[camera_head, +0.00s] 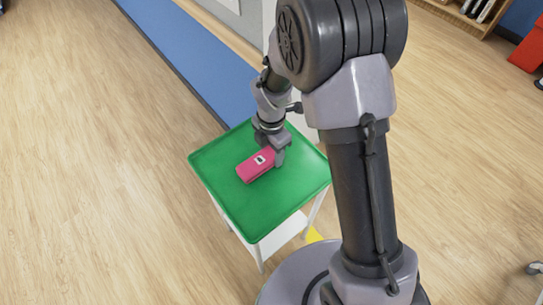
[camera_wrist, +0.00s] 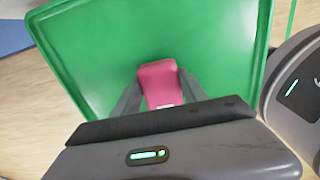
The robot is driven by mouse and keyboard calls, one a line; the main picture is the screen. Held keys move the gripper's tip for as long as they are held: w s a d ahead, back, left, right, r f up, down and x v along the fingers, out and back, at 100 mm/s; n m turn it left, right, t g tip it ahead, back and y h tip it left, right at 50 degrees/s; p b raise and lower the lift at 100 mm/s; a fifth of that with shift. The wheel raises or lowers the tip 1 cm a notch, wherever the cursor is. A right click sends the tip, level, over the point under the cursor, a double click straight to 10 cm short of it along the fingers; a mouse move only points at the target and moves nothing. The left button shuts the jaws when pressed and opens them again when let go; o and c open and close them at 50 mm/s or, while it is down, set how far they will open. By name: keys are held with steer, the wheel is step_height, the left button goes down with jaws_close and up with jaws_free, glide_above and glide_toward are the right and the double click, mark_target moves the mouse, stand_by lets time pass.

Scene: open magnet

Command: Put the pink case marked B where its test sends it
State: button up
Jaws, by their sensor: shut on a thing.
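The pink case (camera_head: 256,165) lies on, or just above, the green top of a small white-legged table (camera_head: 225,165); I cannot tell whether it touches. It has a white label with a dark mark too small to read. My gripper (camera_head: 278,152) is over the case's right end, with its fingers on either side of it, shut on it. In the wrist view, the case (camera_wrist: 158,80) sits between my two fingers (camera_wrist: 157,98) and points away from my wrist. The green table top (camera_wrist: 90,50) spreads around it, and the label is mostly hidden by my gripper.
The rest of the green top is bare. A lower white shelf (camera_head: 285,232) shows under it. A blue strip (camera_head: 185,50) runs along the grey wall panel behind the table. Wooden shelving (camera_head: 470,12) and a red object (camera_head: 528,50) stand at the upper right. Open wood floor lies left.

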steer(key=shift+w+f, duration=0.1)
steer(key=shift+f, duration=0.4)
steer(key=o, duration=1.4)
